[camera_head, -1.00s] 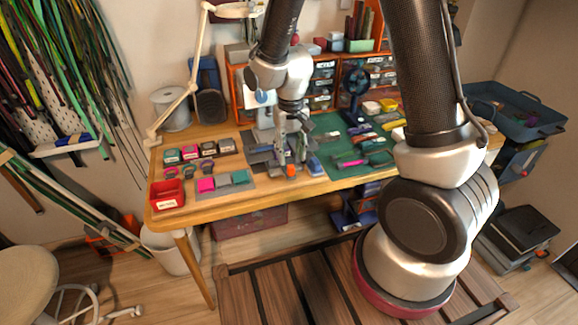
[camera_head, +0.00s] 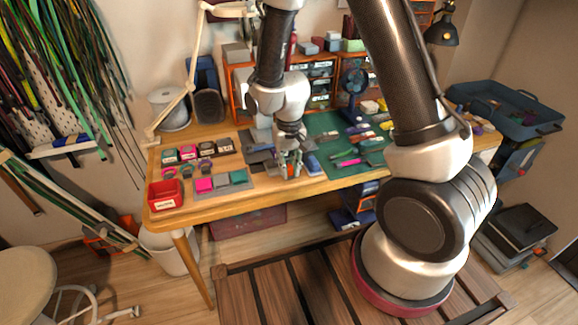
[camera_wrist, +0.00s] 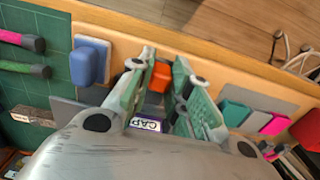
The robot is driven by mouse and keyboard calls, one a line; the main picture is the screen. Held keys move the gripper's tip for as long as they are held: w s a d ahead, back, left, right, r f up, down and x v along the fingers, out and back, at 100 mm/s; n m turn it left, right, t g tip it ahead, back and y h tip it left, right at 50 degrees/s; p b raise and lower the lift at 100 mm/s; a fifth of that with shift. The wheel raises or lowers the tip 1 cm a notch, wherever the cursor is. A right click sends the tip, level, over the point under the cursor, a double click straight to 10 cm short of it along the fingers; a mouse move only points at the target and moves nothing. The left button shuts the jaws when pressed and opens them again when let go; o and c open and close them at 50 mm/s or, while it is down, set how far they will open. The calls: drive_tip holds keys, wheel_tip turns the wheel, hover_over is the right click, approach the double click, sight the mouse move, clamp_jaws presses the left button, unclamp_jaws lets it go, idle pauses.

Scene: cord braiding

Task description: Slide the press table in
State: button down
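My gripper (camera_head: 290,166) is low over the front middle of the workbench, pointing down at the grey press area (camera_head: 262,156). In the wrist view its two green-grey fingers (camera_wrist: 163,72) stand apart, one on each side of an orange block (camera_wrist: 160,76). I cannot tell whether either finger touches the block. A purple label reading CAP (camera_wrist: 146,124) shows between the fingers, nearer the palm. The rest of the press and any sliding table are mostly hidden by my gripper and wrist.
A blue block (camera_wrist: 89,62) lies beside the fingers on the left, near a green mat (camera_head: 328,124) with tools. Teal and pink pieces on a grey tray (camera_head: 224,190) and a red bin (camera_head: 165,195) lie to the left. The bench's front edge (camera_head: 250,203) is close.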

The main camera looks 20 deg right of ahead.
drive_tip(key=w, duration=1.3)
drive_tip(key=shift+w, duration=0.15)
drive_tip(key=c, duration=1.4)
unclamp_jaws()
drive_tip(key=shift+o, duration=0.4)
